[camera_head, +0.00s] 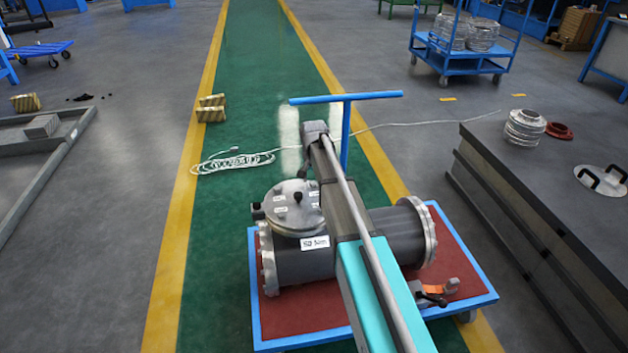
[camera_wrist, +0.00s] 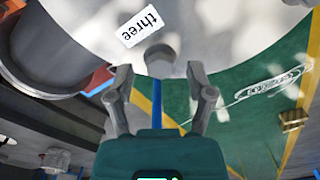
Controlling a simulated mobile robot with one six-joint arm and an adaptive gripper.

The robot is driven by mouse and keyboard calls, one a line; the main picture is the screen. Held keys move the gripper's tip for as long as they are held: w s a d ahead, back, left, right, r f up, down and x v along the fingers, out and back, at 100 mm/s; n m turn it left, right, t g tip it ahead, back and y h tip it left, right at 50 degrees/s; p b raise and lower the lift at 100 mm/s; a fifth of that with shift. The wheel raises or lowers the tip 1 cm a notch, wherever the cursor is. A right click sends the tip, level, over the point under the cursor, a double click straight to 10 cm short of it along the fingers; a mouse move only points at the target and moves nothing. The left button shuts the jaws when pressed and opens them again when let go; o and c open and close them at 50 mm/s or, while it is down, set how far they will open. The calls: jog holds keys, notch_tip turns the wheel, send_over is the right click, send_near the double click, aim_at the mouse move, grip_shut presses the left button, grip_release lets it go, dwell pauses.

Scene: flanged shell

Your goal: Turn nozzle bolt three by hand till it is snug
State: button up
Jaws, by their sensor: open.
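In the wrist view, nozzle bolt three (camera_wrist: 160,61) shows as a grey hex head at the edge of a pale round flange (camera_wrist: 95,25). A white label reading "three" (camera_wrist: 141,26) sits beside it, upside down. My gripper (camera_wrist: 158,76) is open, with one finger on each side in the picture, near the bolt head. I cannot tell whether either finger touches it. In the head view, the dark flanged shell (camera_head: 385,232) lies on a cart, with its short nozzle and pale lid (camera_head: 291,211) facing up. My arm crosses over the shell; my gripper is mostly hidden there.
The blue-edged cart (camera_head: 490,299) has a red top and a tall blue handle (camera_head: 345,97). An orange-and-grey tool (camera_head: 437,290) lies on it, right of my arm. A dark bench (camera_head: 560,180) stands at right. A pale coiled cable (camera_head: 232,161) lies on the green walkway.

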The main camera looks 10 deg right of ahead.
aim_at(314, 183)
jog(key=shift+n, duration=0.3)
jog(key=shift+n, duration=1.6)
jog(key=n, duration=0.3)
jog(key=shift+n, duration=0.4)
jog(key=n, duration=0.6)
jog(key=shift+r+n, duration=0.15)
jog(key=shift+n, duration=0.25)
notch_tip(314, 183, up, 14)
jog(key=p, duration=1.4)
jog(key=s+r+m+p, duration=0.3)
jog(key=s+r+p, duration=0.1)
jog(key=s, duration=0.8)
jog(key=s+r+m+p, duration=0.3)
jog(key=s+p, duration=0.1)
jog(key=s, duration=0.8)
jog(key=shift+r+m, duration=0.35)
jog(key=shift+m, duration=0.05)
jog(key=shift+d, duration=0.1)
